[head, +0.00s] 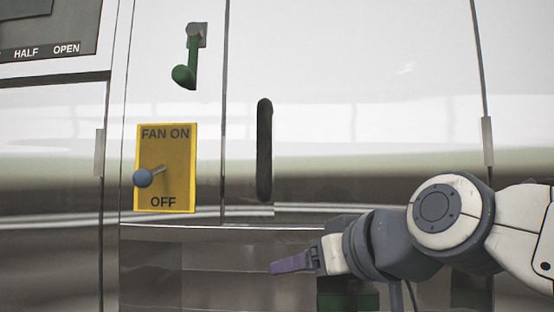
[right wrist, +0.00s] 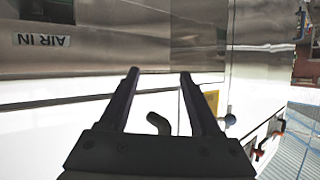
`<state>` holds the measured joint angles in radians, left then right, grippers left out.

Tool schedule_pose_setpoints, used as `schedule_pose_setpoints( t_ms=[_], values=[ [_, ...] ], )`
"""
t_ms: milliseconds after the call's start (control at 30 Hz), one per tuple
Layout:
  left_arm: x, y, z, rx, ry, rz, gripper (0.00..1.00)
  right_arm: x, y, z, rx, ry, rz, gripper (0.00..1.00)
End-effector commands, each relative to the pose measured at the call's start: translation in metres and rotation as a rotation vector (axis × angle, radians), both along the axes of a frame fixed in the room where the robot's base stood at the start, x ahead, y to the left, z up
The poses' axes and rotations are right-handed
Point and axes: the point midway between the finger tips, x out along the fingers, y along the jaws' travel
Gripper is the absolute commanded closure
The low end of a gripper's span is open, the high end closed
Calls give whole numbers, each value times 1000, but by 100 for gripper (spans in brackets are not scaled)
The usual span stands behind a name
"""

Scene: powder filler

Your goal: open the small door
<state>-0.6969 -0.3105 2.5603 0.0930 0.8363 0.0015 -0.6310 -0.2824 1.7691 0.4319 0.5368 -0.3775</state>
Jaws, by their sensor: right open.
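The small door (head: 370,120) is a shiny metal panel with a seam on each side, and it looks shut. Its black upright handle (head: 264,150) is near its left edge. My right gripper (head: 274,268) is below the handle in the head view, pointing left, apart from it. In the right wrist view the two dark fingers (right wrist: 158,74) are spread with nothing gripped. A dark curved piece, which looks like the handle (right wrist: 158,123), shows between them farther back. My left gripper is in neither view.
A hinge (head: 487,140) is on the right seam. An AIR IN label (right wrist: 42,39) shows upside down in the wrist view.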

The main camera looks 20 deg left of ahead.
Motion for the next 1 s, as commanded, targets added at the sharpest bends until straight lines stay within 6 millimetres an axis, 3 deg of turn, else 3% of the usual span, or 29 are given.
schedule_pose_setpoints(
  t_ms=[33,100,200,300,467,800,1000],
  values=[
    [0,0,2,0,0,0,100,1,3,48,68,-88,7,36],
    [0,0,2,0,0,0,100,-2,4,99,140,-185,15,36],
    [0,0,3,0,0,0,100,-8,1,147,208,-277,20,36],
    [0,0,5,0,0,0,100,-11,1,170,241,-322,22,36],
    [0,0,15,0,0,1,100,-1,13,177,247,-329,23,36],
    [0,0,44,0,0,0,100,39,61,176,246,-328,23,36],
    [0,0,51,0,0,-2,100,52,76,175,248,-330,22,36]
  ],
)
